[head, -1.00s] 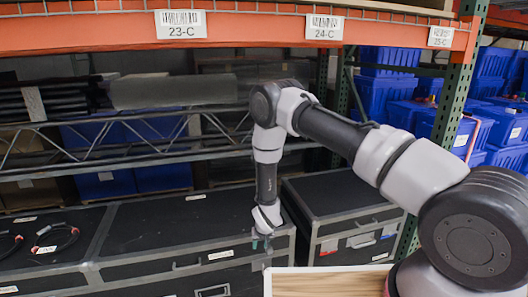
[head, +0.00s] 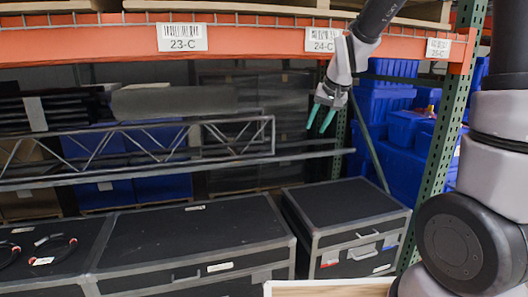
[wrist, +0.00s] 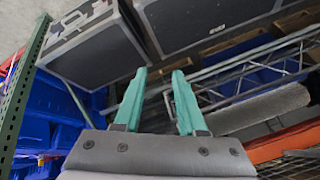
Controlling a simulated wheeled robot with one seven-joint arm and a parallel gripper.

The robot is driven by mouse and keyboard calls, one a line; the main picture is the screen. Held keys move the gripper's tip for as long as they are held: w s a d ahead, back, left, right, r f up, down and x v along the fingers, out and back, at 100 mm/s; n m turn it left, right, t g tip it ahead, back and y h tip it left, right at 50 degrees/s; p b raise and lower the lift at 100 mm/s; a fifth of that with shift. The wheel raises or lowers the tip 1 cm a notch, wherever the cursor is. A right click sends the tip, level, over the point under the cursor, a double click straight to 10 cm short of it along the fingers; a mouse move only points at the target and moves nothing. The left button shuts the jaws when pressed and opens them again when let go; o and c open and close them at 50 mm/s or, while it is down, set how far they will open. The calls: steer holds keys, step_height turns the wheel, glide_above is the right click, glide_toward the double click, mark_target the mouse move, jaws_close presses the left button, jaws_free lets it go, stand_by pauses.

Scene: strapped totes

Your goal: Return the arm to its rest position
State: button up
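My gripper (head: 322,119) hangs from my raised arm at the upper right of the head view, in front of the rack, with its green fingers pointing down and slightly left. The fingers are apart with nothing between them. In the wrist view my gripper (wrist: 158,75) also shows two separated green fingers and an empty gap. It touches nothing that I can see.
Black cases (head: 190,240) stand along the floor, with another black case (head: 345,212) to their right. An orange rack beam (head: 260,38) and a green upright (head: 436,150) are close to my arm. Blue totes (head: 385,105) are behind. A light wooden surface (head: 330,289) is at the bottom.

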steer(key=s+d+r, duration=0.3)
steer(key=s, duration=0.4)
steer(key=s+d+r+m+t, duration=0.1)
steer(key=s+d+r, duration=0.2)
steer(key=s, duration=0.5)
steer(key=s+d+r, duration=0.2)
steer(key=s+r, duration=0.3)
steer(key=s, duration=0.2)
steer(key=shift+s+d+m, duration=0.35)
steer(key=shift+d+m, duration=0.05)
steer(key=shift+o, duration=0.4)
